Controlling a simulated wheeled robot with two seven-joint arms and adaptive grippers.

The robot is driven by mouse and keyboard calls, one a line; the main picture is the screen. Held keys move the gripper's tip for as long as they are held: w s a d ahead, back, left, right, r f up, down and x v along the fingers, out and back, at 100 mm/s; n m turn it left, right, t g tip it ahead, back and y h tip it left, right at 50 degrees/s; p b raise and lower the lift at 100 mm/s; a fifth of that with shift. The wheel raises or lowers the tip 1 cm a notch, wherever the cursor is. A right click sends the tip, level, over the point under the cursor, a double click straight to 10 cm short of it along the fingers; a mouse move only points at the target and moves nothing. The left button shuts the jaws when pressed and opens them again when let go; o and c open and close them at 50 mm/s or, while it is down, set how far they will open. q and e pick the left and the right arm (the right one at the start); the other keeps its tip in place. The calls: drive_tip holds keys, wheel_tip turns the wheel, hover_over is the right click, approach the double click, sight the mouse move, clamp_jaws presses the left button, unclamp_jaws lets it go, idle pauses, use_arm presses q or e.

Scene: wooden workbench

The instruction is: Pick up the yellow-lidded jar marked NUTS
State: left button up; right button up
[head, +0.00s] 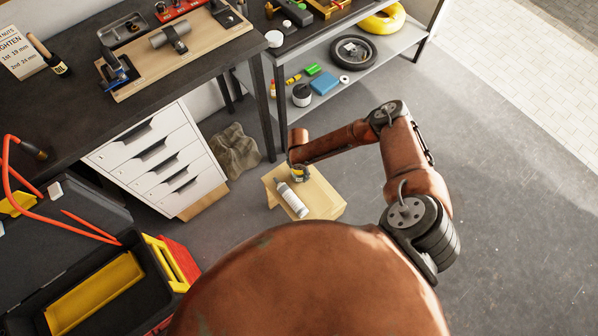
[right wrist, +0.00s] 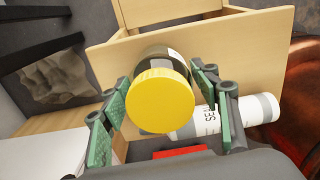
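The yellow-lidded jar (right wrist: 162,98) stands on a small wooden stool (right wrist: 262,35). In the right wrist view I look down on its round lid, with part of the dark body behind it; no NUTS marking is readable. In the head view the jar (head: 299,173) is small and partly covered by my right gripper (head: 298,167). My right gripper (right wrist: 164,92) is open, with one green-padded finger on each side of the jar. Narrow gaps seem to show beside the lid; contact lower down cannot be told. My left gripper is not in view.
A white cartridge (head: 291,199) lies on the stool close beside the jar; in the wrist view it (right wrist: 245,112) passes behind the right finger. A white drawer unit (head: 160,160) stands left, a shelf (head: 375,55) behind, and an open toolbox (head: 150,285) front left. Floor at right is clear.

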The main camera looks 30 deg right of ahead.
drive_tip(key=c, duration=1.3)
drive_tip(key=shift+o, duration=0.2)
